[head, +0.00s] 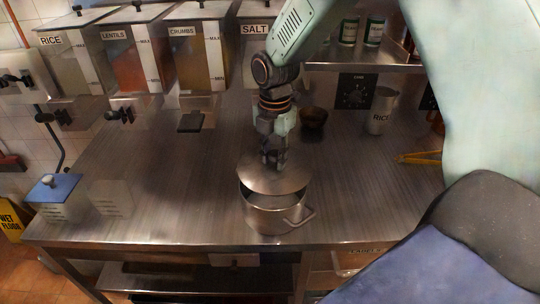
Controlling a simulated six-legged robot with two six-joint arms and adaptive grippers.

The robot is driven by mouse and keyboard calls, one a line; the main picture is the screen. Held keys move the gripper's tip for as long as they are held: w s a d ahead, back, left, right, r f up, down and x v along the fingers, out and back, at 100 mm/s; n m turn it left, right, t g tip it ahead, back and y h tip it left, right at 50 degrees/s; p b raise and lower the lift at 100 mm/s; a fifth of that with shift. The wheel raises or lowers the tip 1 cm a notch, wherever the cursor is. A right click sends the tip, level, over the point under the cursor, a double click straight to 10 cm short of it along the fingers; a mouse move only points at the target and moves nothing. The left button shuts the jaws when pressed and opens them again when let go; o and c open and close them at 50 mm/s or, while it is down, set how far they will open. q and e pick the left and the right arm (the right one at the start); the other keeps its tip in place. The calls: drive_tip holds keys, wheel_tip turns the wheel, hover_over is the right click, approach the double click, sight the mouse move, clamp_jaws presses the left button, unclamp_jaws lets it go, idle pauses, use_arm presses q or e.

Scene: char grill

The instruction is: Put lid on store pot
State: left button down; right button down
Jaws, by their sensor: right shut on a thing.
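A steel pot (270,217) with a side handle stands near the front edge of the steel counter. A round metal lid (273,178) is over the pot, tilted, with a dark gap between it and the pot's rim at the front left. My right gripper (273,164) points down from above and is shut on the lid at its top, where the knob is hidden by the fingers. My left gripper is not in the view.
Labelled dispensers for rice, lentils, crumbs and salt (205,55) line the back. A blue-lidded box (55,196) stands at left. The counter's left middle is clear.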

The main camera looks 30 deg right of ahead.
sight(272, 165)
drive_tip(key=shift+w+a+f+b, duration=0.1)
drive_tip(key=shift+a+f+b, duration=0.1)
drive_tip(key=shift+f+b, duration=0.35)
drive_tip(key=shift+a+f+b, duration=0.15)
drive_tip(key=shift+f+b, duration=0.4)
drive_tip(key=shift+d+f+b, duration=0.25)
drive_tip(key=shift+f+b, duration=0.55)
drive_tip(key=shift+b, duration=0.05)
drive_tip(key=shift+f, duration=0.4)
drive_tip(key=shift+a+f, duration=0.25)
drive_tip(key=shift+d, duration=0.15)
drive_tip(key=c, duration=1.2)
unclamp_jaws()
drive_tip(key=shift+o, duration=1.2)
